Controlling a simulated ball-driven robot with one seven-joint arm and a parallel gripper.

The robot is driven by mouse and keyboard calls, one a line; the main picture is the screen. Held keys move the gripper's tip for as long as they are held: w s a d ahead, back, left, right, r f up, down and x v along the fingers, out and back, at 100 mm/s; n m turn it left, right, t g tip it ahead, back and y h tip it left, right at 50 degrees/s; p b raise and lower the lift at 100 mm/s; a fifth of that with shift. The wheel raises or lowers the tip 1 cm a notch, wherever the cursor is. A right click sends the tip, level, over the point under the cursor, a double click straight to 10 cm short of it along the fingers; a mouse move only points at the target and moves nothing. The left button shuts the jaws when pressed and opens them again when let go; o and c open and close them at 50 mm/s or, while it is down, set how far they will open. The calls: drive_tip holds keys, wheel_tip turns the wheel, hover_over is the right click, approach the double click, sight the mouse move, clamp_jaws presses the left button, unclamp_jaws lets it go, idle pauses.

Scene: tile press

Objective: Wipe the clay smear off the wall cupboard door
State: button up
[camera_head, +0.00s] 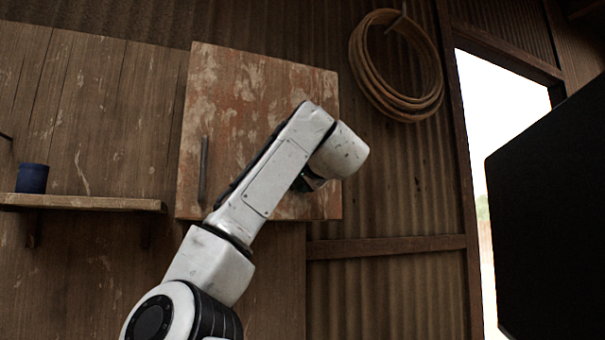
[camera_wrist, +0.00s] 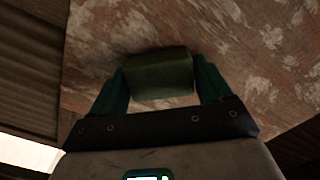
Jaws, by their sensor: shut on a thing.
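The wall cupboard door (camera_head: 235,95) is a worn reddish-brown panel with pale, patchy marks and a dark upright handle (camera_head: 203,168) at its left. It fills much of the wrist view (camera_wrist: 225,40). I cannot tell the clay smear from the other pale patches. In the wrist view my gripper (camera_wrist: 160,85) is shut on a dark green block (camera_wrist: 160,76), perhaps a sponge. The block is at the door's face; whether it touches is unclear. In the head view my arm covers the door's lower right part and hides the fingertips and the block.
A coil of rope or hose (camera_head: 397,66) hangs on the wall right of the cupboard. A shelf (camera_head: 85,203) at the left holds a dark blue cup (camera_head: 32,178). A bright doorway (camera_head: 490,100) and a large black panel (camera_head: 550,210) are at the right.

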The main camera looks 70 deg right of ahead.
drive_tip(key=w+a+p, duration=0.2)
drive_tip(key=w+a, duration=0.2)
drive_tip(key=s+d+p, duration=0.1)
drive_tip(key=s+d, duration=0.7)
drive_tip(key=s, duration=0.1)
drive_tip(key=shift+d+r, duration=0.2)
drive_tip(key=shift+r, duration=0.1)
idle(1.6)
drive_tip(key=shift+w+a+p, duration=0.2)
drive_tip(key=shift+w+a, duration=0.5)
drive_tip(key=shift+w, duration=0.25)
drive_tip(key=shift+w+a+p, duration=0.2)
drive_tip(key=shift+w+a, duration=0.5)
drive_tip(key=shift+w, duration=0.25)
drive_tip(key=w+a, duration=0.5)
drive_tip(key=shift+w+p, duration=0.15)
drive_tip(key=shift+p, duration=0.25)
drive_tip(key=shift+a, duration=0.15)
drive_tip(key=shift+b+v, duration=0.85)
drive_tip(key=shift+v, duration=2.1)
